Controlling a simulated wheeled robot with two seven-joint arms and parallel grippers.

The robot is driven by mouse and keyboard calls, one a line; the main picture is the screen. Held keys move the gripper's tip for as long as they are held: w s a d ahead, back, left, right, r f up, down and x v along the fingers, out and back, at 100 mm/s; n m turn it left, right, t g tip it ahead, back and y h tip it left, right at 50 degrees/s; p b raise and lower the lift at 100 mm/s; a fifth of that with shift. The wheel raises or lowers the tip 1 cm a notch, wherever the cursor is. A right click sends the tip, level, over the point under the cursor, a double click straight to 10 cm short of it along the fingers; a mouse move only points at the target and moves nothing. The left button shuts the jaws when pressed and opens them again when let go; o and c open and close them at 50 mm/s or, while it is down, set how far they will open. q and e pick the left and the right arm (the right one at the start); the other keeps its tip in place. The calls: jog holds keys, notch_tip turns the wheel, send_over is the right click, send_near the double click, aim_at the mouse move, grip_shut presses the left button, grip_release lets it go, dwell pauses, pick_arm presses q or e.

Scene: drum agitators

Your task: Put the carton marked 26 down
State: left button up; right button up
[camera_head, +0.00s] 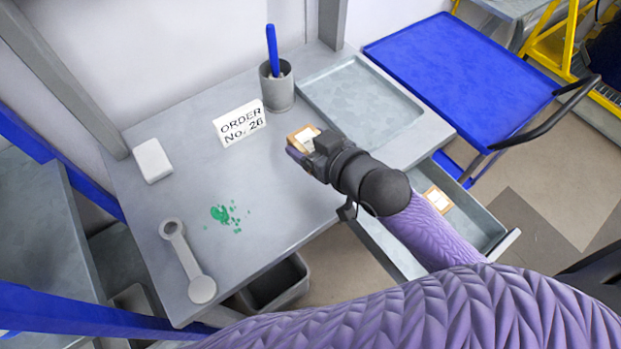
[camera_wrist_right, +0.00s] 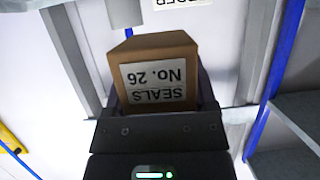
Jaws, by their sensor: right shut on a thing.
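The carton marked 26 is a small brown box with a white label reading "SEALS No. 26", upside down in the right wrist view (camera_wrist_right: 155,70). My right gripper (camera_wrist_right: 160,105) is shut on it. In the head view the carton (camera_head: 303,136) shows at the tip of my right gripper (camera_head: 309,147), over the grey table (camera_head: 270,205), near its middle. I cannot tell whether the carton touches the tabletop. A white card reading "ORDER No. 26" (camera_head: 240,123) stands on the table, left of the carton. My left gripper is not in view.
A white block (camera_head: 152,160), green spill (camera_head: 228,215) and grey wrench-like tool (camera_head: 187,262) lie left. An open drawer (camera_head: 470,215) holds another labelled carton (camera_head: 437,200).

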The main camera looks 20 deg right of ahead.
aim_at(311, 184)
notch_tip(311, 184, down, 10)
jog(key=b, duration=0.3)
jog(key=shift+r, duration=0.2)
jog(key=shift+f, duration=0.15)
jog(key=o, duration=1.2)
jog(key=shift+c, duration=0.2)
